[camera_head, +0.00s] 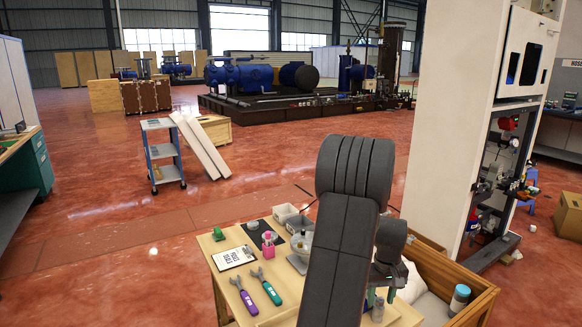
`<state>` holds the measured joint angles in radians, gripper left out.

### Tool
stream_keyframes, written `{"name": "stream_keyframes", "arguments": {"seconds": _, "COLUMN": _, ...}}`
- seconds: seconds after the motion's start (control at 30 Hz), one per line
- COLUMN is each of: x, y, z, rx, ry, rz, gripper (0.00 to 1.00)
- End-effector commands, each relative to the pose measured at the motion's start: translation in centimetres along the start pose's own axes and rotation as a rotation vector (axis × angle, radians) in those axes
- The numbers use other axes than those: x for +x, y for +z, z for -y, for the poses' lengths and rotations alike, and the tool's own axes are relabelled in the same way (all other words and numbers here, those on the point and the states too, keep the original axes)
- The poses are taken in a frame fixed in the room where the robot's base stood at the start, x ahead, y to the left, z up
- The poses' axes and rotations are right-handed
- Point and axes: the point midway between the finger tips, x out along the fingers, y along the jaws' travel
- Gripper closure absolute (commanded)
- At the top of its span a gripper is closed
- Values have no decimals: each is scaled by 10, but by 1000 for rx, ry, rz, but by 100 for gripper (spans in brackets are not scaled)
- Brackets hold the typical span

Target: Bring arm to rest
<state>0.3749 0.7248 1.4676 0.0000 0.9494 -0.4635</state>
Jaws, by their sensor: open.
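My arm rises through the middle of the view, dark grey, with its thick elbow at the top and its wrist bent down on the right side. My gripper (381,296) hangs below the wrist over the right part of the wooden table (228,262). It is open, with greenish fingertips apart and pointing down. A small grey bottle-like item (377,311) shows just below the fingertips; I cannot tell whether they touch it. My forearm hides part of the table and of the gripper's surroundings.
A white pillar (447,120) stands behind. Open floor lies left.

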Motion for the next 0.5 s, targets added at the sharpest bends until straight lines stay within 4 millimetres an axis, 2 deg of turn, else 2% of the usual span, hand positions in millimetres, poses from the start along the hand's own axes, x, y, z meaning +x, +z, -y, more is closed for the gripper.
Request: {"name": "stream_keyframes", "arguments": {"seconds": 0.5, "x": 0, "y": 0, "z": 0, "rx": 423, "ry": 0, "rz": 0, "gripper": 58}}
